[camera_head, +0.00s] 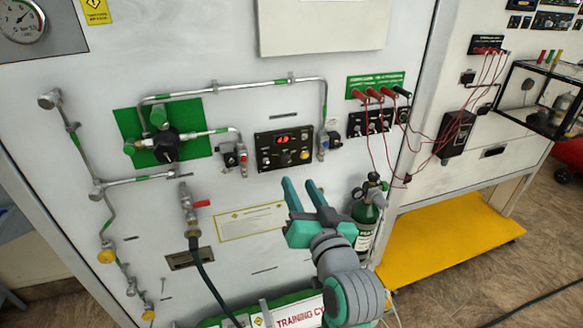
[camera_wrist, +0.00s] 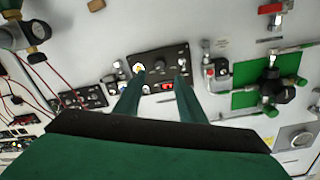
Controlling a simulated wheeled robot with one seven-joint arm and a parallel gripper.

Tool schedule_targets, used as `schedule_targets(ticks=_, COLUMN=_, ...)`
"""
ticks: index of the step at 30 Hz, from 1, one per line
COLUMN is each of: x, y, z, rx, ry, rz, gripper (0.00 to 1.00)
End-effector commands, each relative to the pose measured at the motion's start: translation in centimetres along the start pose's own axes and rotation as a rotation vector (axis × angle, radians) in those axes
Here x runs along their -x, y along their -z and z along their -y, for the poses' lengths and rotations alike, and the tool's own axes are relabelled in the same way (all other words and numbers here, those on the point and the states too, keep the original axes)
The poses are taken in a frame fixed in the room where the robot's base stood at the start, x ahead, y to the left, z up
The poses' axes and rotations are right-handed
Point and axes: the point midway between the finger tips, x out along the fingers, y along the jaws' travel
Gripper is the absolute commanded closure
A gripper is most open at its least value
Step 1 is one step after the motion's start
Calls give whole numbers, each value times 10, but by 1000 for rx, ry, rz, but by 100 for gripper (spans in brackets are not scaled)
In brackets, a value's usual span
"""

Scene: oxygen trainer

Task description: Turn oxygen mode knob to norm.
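A black control panel (camera_head: 268,142) with a lit red display is mounted on the grey wall. It has small controls, including a yellow-ringed one at its lower right. The panel also shows in the wrist view (camera_wrist: 160,58), turned upside down, with the red display low between my fingers. The labels are too small to read, so I cannot tell which control is the oxygen mode knob or its setting. My gripper (camera_head: 300,182) is open and empty, below the panel in the head view. Its two fingers (camera_wrist: 159,78) are apart in the wrist view and overlap the panel's sides.
Metal pipes (camera_head: 240,87) run around the panel. A green plate (camera_head: 197,143) with a black valve is left. A black terminal panel (camera_head: 356,124) with red leads is right. A green gas cylinder (camera_head: 366,214) stands right of my gripper. The wall below the panel is mostly flat.

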Motion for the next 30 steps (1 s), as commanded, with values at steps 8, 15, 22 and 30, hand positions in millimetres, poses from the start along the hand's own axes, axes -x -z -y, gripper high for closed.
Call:
schedule_targets(ticks=8, x=-50, y=0, z=1, rx=-1, ry=2, rz=0, gripper=63)
schedule_targets(ticks=15, x=-78, y=0, z=0, rx=-1, ry=1, rz=-1, gripper=63)
schedule_targets(ticks=22, x=-85, y=0, z=0, rx=0, ry=0, rz=-1, gripper=63)
schedule_targets(ticks=30, x=-84, y=0, z=0, rx=0, ry=0, rz=-1, gripper=85)
